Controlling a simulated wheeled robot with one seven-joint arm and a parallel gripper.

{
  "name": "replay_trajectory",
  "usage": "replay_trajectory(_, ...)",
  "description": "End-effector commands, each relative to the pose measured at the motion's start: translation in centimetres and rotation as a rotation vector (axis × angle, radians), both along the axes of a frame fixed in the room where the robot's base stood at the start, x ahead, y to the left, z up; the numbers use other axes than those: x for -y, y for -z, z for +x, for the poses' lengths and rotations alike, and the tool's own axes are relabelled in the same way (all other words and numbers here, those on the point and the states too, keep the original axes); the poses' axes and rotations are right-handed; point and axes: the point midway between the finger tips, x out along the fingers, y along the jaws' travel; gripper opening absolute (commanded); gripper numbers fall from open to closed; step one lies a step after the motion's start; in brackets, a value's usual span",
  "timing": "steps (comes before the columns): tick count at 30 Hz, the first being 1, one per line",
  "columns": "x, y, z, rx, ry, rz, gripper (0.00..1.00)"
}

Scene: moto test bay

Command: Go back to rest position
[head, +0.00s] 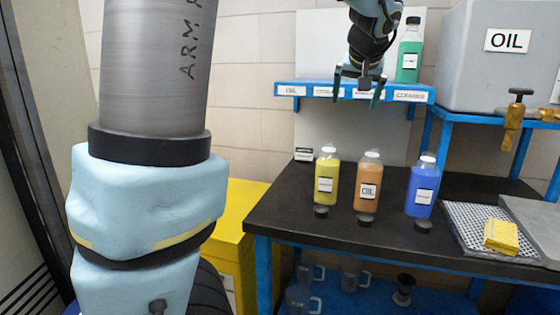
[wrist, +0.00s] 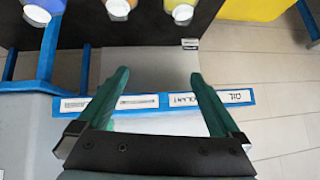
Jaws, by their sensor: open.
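My gripper (head: 357,96) hangs in front of the blue shelf (head: 285,90) in the head view, fingers pointing down. Its two green fingers are apart with nothing between them. In the wrist view my gripper (wrist: 159,78) is also open and empty, with the labelled shelf edge (wrist: 150,101) behind the fingers. A green bottle (head: 409,60) stands on the shelf to the right of my gripper.
Yellow (head: 326,178), orange (head: 368,185) and blue (head: 421,190) bottles stand uncapped on the black bench (head: 285,215), dark caps in front. A yellow sponge (head: 501,237) lies at right. A grey oil tank (head: 480,75) stands right of the shelf. Jugs (head: 350,278) stand below.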

Motion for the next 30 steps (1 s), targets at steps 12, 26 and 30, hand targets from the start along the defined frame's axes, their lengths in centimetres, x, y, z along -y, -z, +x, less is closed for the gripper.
replay_trajectory(12,-16.8,16.2,-6.9,-0.398,-0.111,0.052,1.00)
replay_trajectory(26,-24.7,23.9,-17.4,-0.628,-0.204,-0.016,1.00)
replay_trajectory(30,-24.8,24.1,-17.8,-0.634,-0.205,-0.019,1.00)
